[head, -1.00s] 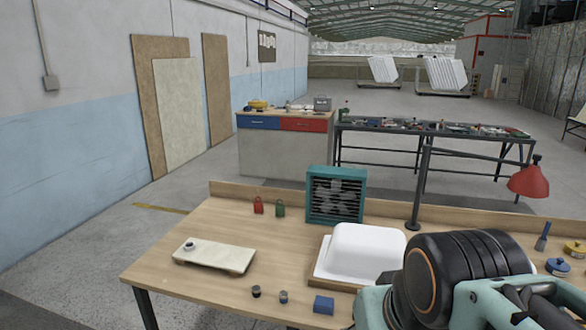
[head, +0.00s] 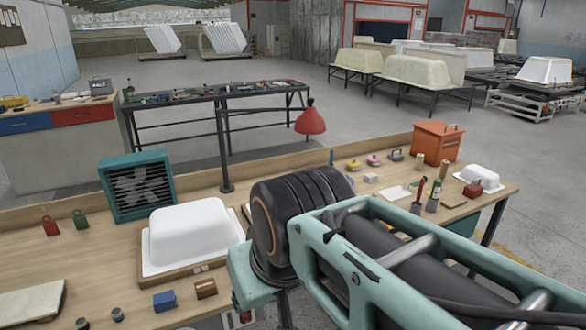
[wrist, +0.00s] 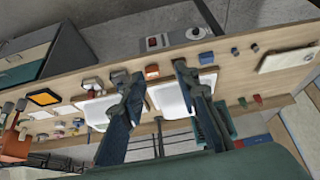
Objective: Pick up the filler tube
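My own arm hides the gripper in the head view and covers part of the bench.
On the workbench (head: 100,262) stand a white tub shell (head: 190,232), a teal fan heater (head: 138,188), an orange box (head: 437,143) and a small white tub (head: 480,176). A red lamp (head: 311,120) hangs over the back edge. Small blocks lie along the front edge.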

